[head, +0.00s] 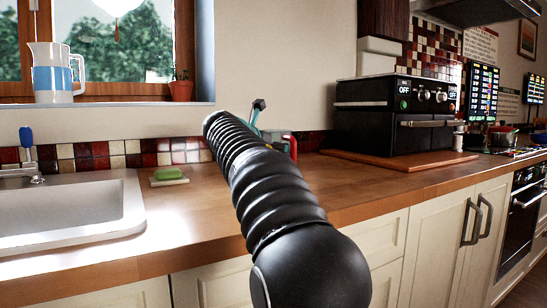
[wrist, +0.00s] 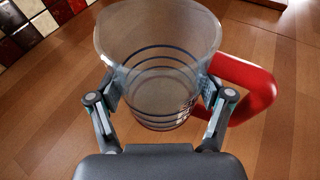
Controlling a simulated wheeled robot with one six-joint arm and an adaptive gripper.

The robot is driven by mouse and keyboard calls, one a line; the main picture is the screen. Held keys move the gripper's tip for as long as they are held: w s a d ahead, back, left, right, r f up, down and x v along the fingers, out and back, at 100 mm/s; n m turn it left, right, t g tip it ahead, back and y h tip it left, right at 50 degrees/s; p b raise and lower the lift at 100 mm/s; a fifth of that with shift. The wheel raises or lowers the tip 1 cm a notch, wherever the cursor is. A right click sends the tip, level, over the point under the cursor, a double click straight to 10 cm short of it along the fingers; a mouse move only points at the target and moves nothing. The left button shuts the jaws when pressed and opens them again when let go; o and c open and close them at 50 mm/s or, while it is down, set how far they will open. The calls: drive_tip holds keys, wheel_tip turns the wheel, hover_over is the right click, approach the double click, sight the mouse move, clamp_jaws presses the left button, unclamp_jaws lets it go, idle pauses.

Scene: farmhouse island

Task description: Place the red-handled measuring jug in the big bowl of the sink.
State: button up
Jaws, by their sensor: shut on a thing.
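The measuring jug is clear with dark rings and a red handle; in the wrist view the jug (wrist: 158,40) stands between my fingers, with its handle (wrist: 262,90) to the right. My gripper (wrist: 160,100) is shut on the jug's body. In the head view my arm hides most of the jug; only part of the red handle (head: 293,148) shows behind it, over the wooden counter. I cannot tell whether the jug touches the counter. The sink (head: 135,207) is at the left in the head view, and only part of its basin shows.
A green sponge (head: 169,173) on a small dish lies between the sink and my arm. A blue-topped brush (head: 26,138) and the tap (head: 18,171) are at the sink's back. A black oven (head: 385,112) stands on a board (head: 400,162) at right. The front counter is clear.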

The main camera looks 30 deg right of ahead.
drive_tip(key=shift+f, duration=0.35)
drive_tip(key=shift+f, duration=0.15)
drive_tip(key=o, duration=1.2)
drive_tip(key=shift+s+a+r, duration=0.15)
drive_tip(key=shift+a+r, duration=0.1)
drive_tip(key=shift+a, duration=0.05)
drive_tip(key=v, duration=1.1)
drive_tip(key=shift+s+a, duration=0.15)
drive_tip(key=shift+a, duration=0.05)
